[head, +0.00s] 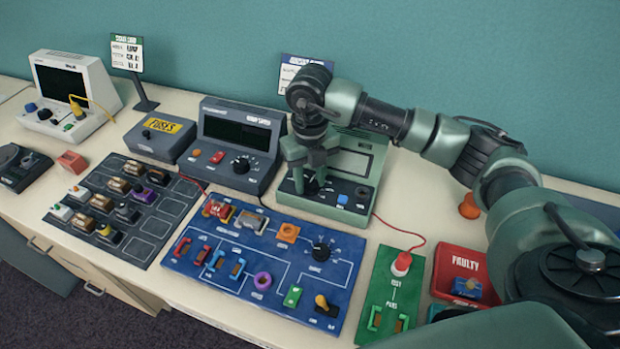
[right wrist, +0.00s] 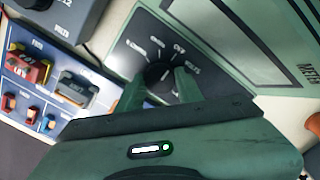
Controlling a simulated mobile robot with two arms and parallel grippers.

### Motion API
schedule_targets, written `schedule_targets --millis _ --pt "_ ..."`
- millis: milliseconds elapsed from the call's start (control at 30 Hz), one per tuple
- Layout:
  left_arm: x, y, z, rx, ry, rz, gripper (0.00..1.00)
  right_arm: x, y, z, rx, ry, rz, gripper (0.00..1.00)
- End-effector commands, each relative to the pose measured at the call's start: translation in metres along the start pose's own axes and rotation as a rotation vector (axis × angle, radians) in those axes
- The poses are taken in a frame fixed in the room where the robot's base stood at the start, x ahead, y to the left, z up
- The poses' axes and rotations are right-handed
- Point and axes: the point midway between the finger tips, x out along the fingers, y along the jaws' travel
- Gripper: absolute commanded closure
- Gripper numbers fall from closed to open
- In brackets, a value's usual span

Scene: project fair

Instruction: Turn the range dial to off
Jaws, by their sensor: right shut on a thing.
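The green meter (head: 354,162) stands on the bench at the back, with a screen, a dark front panel, a blue button and a red lead. Its black range dial (right wrist: 158,75) is on that panel, with white labels around it. My right gripper (head: 312,178) comes down over the panel from above. In the right wrist view its two fingers (right wrist: 160,88) are shut on the dial, one on each side. The fingers cover part of the dial and some labels, and I cannot tell which label its pointer faces. My left gripper is not in view.
A grey instrument (head: 240,135) with its own dial stands left of the meter. A blue circuit board (head: 262,262) lies in front. A green test pad (head: 392,290) and a red FAULTY tray (head: 462,262) are to the right. An orange knob-like thing (head: 469,206) stands under my right arm.

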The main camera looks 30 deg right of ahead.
Motion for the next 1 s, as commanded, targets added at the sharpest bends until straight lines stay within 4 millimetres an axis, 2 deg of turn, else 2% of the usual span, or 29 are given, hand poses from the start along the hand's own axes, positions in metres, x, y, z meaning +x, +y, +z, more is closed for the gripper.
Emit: schedule_targets --millis 100,133,200,567,1000 --pt "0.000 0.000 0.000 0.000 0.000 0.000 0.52 -0.002 0.000 0.001 0.001 -0.004 0.000 1.00" --pt "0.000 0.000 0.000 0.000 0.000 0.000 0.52 -0.002 0.000 0.001 0.001 -0.004 0.000 0.56" --pt "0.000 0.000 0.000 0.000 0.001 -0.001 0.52 -0.001 0.000 0.001 0.000 -0.004 0.000 0.42" --pt "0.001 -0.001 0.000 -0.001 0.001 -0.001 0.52 -0.004 0.000 0.001 -0.001 -0.003 0.001 0.42" --pt "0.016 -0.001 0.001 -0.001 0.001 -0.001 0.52 -0.069 0.000 0.001 -0.001 -0.005 0.001 0.42"
